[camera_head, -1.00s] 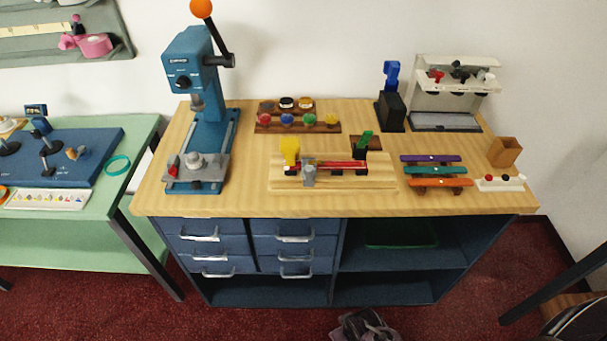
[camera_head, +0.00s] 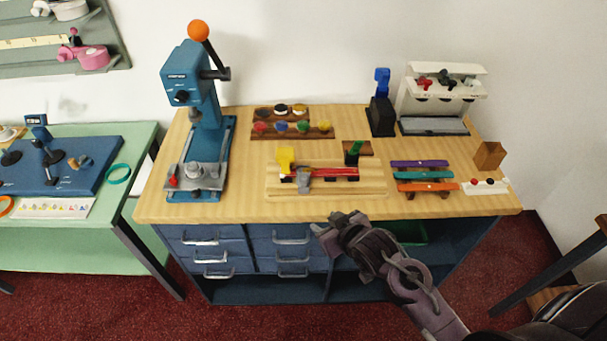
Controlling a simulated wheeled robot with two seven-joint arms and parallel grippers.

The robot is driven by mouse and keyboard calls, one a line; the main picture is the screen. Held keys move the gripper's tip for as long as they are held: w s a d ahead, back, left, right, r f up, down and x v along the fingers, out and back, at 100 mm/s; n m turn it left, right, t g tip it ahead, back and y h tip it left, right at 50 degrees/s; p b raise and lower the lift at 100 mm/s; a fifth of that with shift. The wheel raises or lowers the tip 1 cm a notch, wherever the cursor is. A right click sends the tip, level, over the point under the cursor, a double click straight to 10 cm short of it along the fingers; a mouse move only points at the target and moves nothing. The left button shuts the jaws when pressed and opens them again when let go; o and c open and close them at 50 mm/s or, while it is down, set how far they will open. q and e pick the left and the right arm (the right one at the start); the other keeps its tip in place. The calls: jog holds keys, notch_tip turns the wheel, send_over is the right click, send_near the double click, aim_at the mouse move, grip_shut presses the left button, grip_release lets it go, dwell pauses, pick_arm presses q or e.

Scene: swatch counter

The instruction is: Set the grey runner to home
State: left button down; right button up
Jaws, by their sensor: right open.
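The grey runner (camera_head: 304,182) is a small block on the red rail (camera_head: 335,172) of a light wooden board (camera_head: 350,191) on the counter. A green upright piece (camera_head: 353,152) stands near the right end. Any home mark is too small to make out. My right gripper (camera_head: 328,220) is open, in front of the counter's front edge and below the board in the picture, apart from the runner. My left gripper is not in view.
A blue press (camera_head: 200,130) with an orange knob stands on the left. Purple, teal and orange bars (camera_head: 428,187) lie right of the board. A rack of coloured pots (camera_head: 290,126) is behind it. The counter strip before the board (camera_head: 250,209) is clear.

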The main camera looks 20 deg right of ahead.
aim_at(307, 180)
jog(key=w+t+y, duration=0.1)
jog(key=w+y, duration=0.1)
jog(key=w+d+r+n+t+y, duration=0.1)
jog(key=w+t+y, duration=0.1)
jog(key=w+d+r+n+t+y, duration=0.1)
jog(key=w+t+y, duration=0.1)
jog(key=shift+w+r+y, duration=0.2)
jog(key=shift+w+y, duration=0.1)
jog(key=shift+w, duration=0.05)
jog(key=shift+w+r+t, duration=0.15)
jog(key=shift+t, duration=0.15)
jog(key=p+x, duration=0.1)
jog(key=x, duration=0.6)
jog(key=shift+w+a+p, duration=0.15)
jog(key=shift+a+p, duration=0.1)
jog(key=shift+p, duration=0.15)
grip_shut()
